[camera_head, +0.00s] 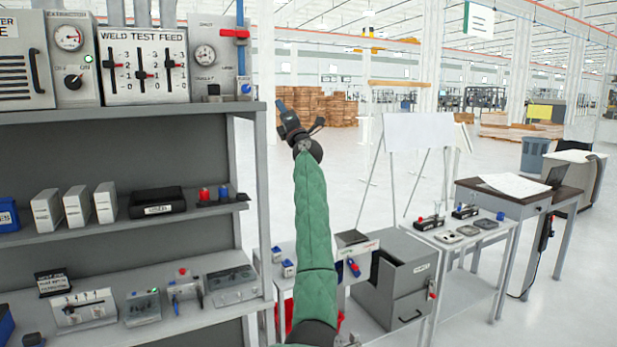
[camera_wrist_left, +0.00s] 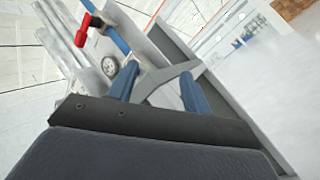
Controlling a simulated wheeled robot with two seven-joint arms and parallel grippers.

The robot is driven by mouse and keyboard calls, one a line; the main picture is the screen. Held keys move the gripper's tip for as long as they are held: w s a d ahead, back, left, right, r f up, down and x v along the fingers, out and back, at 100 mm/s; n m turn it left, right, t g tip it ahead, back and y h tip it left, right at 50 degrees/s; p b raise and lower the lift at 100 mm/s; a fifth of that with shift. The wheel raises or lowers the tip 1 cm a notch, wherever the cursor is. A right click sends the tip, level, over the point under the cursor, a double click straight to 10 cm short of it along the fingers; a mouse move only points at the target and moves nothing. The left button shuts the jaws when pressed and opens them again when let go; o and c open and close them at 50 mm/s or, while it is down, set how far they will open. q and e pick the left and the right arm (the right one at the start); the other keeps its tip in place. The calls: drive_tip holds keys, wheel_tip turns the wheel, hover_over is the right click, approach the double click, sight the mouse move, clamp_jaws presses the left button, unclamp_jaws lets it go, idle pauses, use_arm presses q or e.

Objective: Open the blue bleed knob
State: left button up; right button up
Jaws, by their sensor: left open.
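The blue bleed knob (camera_head: 246,89) is a small blue knob low on the right side of the grey gauge panel (camera_head: 212,70) on the top shelf. A vertical blue pipe and a red lever (camera_head: 235,33) are above it. My left gripper (camera_head: 284,108) is raised in free air to the right of the panel, clear of the knob. In the left wrist view the two blue fingers (camera_wrist_left: 160,85) are apart with nothing gripped. That view also shows the red lever (camera_wrist_left: 82,30), pipe and round gauge beyond the fingers; I cannot make out the knob there. My right gripper is out of view.
The grey shelf unit's right upright (camera_head: 262,200) stands close to my left arm. The weld test feed panel (camera_head: 143,65) is left of the gauge panel. Lower shelves hold boxes and control units. A grey cabinet (camera_head: 405,270) and tables stand right; floor beyond is open.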

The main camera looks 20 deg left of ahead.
use_arm(q)
drive_tip(key=w+d+f+m+t+h, duration=0.1)
drive_tip(key=d+f+m+t+h, duration=0.1)
drive_tip(key=f+m, duration=0.2)
drive_tip(key=w+d+f+m+t+h, duration=0.1)
drive_tip(key=d+f+m+t+h, duration=0.1)
drive_tip(key=f, duration=0.7)
drive_tip(key=w+d+f+m+t+h+b, duration=0.1)
drive_tip(key=w+d+f+m+t+h, duration=0.1)
drive_tip(key=f+m, duration=0.3)
wheel_tip(320, 180, down, 2)
drive_tip(key=shift+d+f+m+t+h, duration=0.15)
drive_tip(key=shift+d+m+t+h, duration=0.25)
drive_tip(key=shift+d+h, duration=0.35)
